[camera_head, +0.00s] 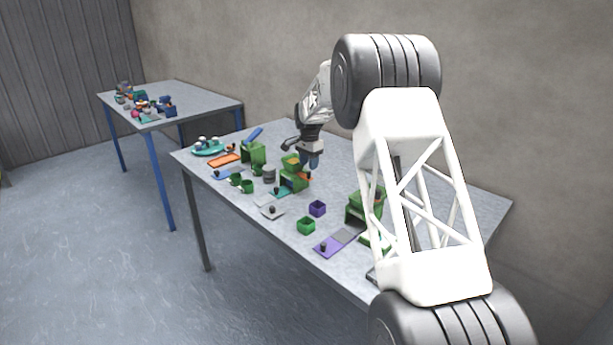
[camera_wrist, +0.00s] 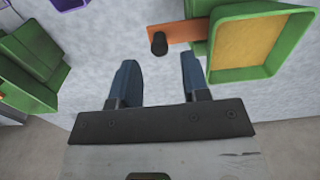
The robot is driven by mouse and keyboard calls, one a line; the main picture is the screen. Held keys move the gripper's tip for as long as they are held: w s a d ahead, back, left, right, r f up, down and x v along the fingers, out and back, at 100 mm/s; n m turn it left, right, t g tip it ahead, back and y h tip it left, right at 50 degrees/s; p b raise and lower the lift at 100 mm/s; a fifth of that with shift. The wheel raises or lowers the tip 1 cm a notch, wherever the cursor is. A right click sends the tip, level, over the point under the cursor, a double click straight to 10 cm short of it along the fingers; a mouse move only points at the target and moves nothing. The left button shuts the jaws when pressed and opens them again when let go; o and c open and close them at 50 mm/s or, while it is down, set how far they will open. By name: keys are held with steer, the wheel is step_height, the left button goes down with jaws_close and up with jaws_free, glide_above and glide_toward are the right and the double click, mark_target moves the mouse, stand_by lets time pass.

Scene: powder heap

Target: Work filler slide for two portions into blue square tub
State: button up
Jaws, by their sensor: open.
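The filler is a green hopper (camera_wrist: 219,62) with tan powder inside; it also shows in the head view (camera_head: 291,183). An orange slide (camera_wrist: 189,31) sticks out from its side and carries a black knob (camera_wrist: 158,42). My gripper (camera_wrist: 160,78) is open and empty, its two dark blue fingers to either side of the knob's line in the wrist view. The knob appears just beyond the fingertips, not between them. In the head view my gripper (camera_head: 311,164) is beside the filler. I cannot make out a blue square tub; what lies below the filler is hidden.
A purple square tub (camera_head: 317,209) and a green square tub (camera_head: 306,226) stand near the front edge. Other green dispensers (camera_head: 253,152) stand on both sides, one also in the wrist view (camera_wrist: 30,65). A purple plate with a knob (camera_head: 331,245) lies in front. The back is clear.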

mark_target(310, 172)
steer(key=shift+r, duration=1.8)
steer(key=shift+s, duration=0.1)
steer(key=shift+s+d+r, duration=0.15)
steer(key=shift+r, duration=0.1)
steer(key=s+d+r+n, duration=0.1)
steer(key=s+d+r, duration=0.4)
steer(key=s, duration=0.6)
steer(key=s+d+r+n+t, duration=0.15)
steer(key=s+d+r, duration=0.35)
steer(key=s, duration=0.7)
steer(key=s+d+r+n, duration=0.25)
steer(key=s+r, duration=0.45)
steer(key=s, duration=0.4)
steer(key=s+d+f+n, duration=0.1)
steer(key=s+d+f, duration=0.1)
steer(key=s, duration=1)
steer(key=s+d+f+n, duration=0.1)
steer(key=s+d+f, duration=0.1)
steer(key=s, duration=1.1)
steer(key=s+d+f+n+t, duration=0.1)
steer(key=s+f, duration=0.3)
steer(key=s, duration=0.8)
steer(key=shift+s+d+n, duration=0.25)
steer(key=shift+d+n, duration=0.15)
steer(key=shift+d, duration=0.35)
